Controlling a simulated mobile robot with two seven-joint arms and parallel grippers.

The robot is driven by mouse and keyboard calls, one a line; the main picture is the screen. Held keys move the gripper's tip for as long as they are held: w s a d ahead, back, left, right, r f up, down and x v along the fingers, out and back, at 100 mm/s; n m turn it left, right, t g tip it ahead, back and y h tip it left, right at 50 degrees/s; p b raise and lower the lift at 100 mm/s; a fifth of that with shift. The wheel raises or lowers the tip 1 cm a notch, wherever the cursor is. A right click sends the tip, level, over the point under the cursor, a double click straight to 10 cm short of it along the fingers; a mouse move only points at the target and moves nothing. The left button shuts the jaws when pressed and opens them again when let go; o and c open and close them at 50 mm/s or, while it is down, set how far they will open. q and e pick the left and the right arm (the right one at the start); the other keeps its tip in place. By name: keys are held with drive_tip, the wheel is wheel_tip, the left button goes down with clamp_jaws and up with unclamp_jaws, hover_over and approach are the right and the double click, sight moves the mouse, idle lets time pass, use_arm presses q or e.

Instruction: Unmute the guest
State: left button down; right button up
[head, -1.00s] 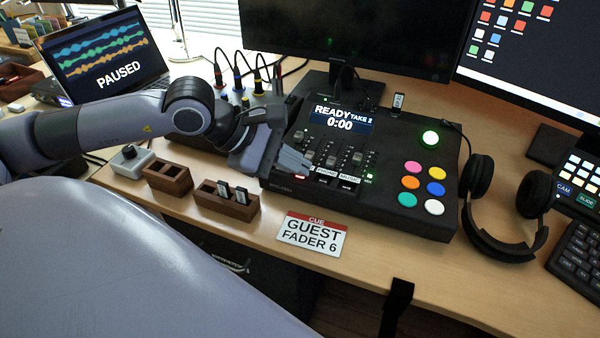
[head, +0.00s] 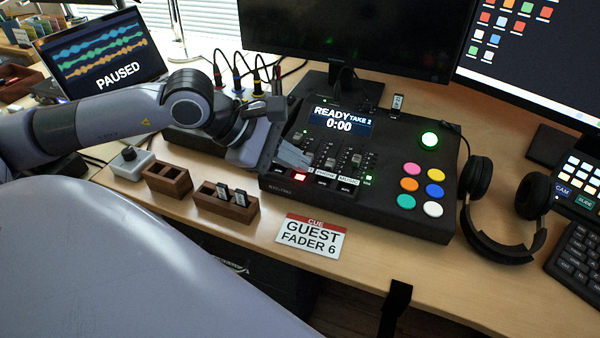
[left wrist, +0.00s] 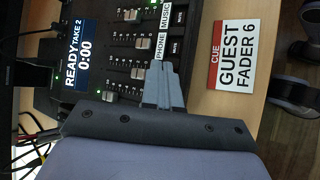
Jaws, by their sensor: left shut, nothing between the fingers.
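The black mixer (head: 420,225) stands on the desk, with a row of faders and mute buttons on its left half. One mute button (head: 300,177) glows red; the neighbouring mute buttons (head: 322,182) look dark. My left gripper (head: 308,163) is shut and empty, over the fader labels just behind the red button. In the left wrist view its closed fingertips (left wrist: 160,68) reach to the PHONE label, and MUSIC (left wrist: 165,17) is readable beyond. The fingers hide the labels on the near side, so I cannot read a GUEST label. The cue card (head: 310,236) reads GUEST FADER 6.
Wooden card holders (head: 226,203) and a small knob box (head: 130,162) stand at left. Headphones (head: 500,210) lie at right. The mixer screen (head: 340,119) shows READY, 0:00.

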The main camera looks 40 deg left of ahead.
use_arm(q)
drive_tip(key=shift+r+p, duration=1.45)
drive_tip(key=shift+r, duration=1.35)
use_arm(e)
wheel_tip(320, 180, up, 3)
drive_tip(key=shift+r, duration=0.15)
